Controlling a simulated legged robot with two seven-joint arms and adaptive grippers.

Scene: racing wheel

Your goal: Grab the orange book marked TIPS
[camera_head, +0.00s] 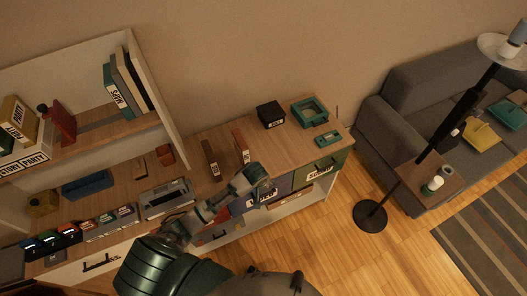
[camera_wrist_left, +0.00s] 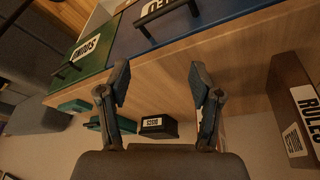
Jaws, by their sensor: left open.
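An orange-red book (camera_head: 241,145) stands on the wooden cabinet top, with a pale label too small to read in the head view. A darker brown book (camera_head: 211,160) stands to its left. My left gripper (camera_head: 258,178) is over the cabinet's front edge, just in front of and slightly right of the orange-red book. In the wrist view the left gripper (camera_wrist_left: 160,85) is open, with nothing between its fingers. A brown book marked RULES (camera_wrist_left: 288,95) shows at that view's right edge, outside the fingers. I cannot read TIPS on any book. My right gripper is not in view.
A black box (camera_head: 270,114), a teal tray (camera_head: 310,112) and a small teal item (camera_head: 327,139) sit further right on the cabinet. Drawers with protruding handles (camera_wrist_left: 165,10) lie close to the gripper. A shelf (camera_head: 90,120) is at left, a lamp (camera_head: 435,140) at right.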

